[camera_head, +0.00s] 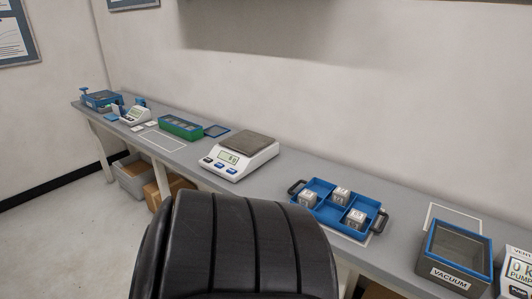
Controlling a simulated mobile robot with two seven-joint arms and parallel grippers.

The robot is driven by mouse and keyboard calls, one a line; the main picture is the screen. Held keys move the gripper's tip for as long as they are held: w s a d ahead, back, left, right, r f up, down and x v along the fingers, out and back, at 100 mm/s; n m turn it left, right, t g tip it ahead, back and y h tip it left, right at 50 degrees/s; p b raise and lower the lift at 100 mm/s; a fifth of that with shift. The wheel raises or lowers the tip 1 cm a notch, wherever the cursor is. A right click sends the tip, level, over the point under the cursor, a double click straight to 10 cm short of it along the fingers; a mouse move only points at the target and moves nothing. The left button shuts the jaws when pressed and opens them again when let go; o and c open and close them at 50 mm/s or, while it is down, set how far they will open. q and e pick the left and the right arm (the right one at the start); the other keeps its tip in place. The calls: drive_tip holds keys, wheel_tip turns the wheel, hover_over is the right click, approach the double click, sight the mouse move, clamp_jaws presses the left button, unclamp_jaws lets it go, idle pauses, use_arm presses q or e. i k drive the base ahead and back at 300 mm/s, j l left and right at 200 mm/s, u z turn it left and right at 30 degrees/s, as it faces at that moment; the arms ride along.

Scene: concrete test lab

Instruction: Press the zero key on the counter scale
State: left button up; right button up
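The counter scale (240,155) stands on the long grey bench near the middle of the camera_head view. It has a white body and a grey weighing plate (243,143) with nothing on it. Its lit display (228,158) shows a small reading that I cannot read surely. A short row of blue keys (219,165) lies on its front below the display. The key labels are too small to read, so I cannot tell which is zero. Neither of my grippers is in view.
Left of the scale are a green tray (181,127) and a smaller white device (134,116). Right are a blue tray (323,186) with metal cubes and a vacuum box (456,255).

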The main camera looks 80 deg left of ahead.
sight(218, 165)
drive_tip(key=u, duration=1.7)
drive_tip(key=i+u, duration=0.15)
drive_tip(key=u, duration=0.25)
drive_tip(key=i+u, duration=0.15)
drive_tip(key=u, duration=0.25)
drive_tip(key=i+u, duration=0.15)
drive_tip(key=u, duration=0.25)
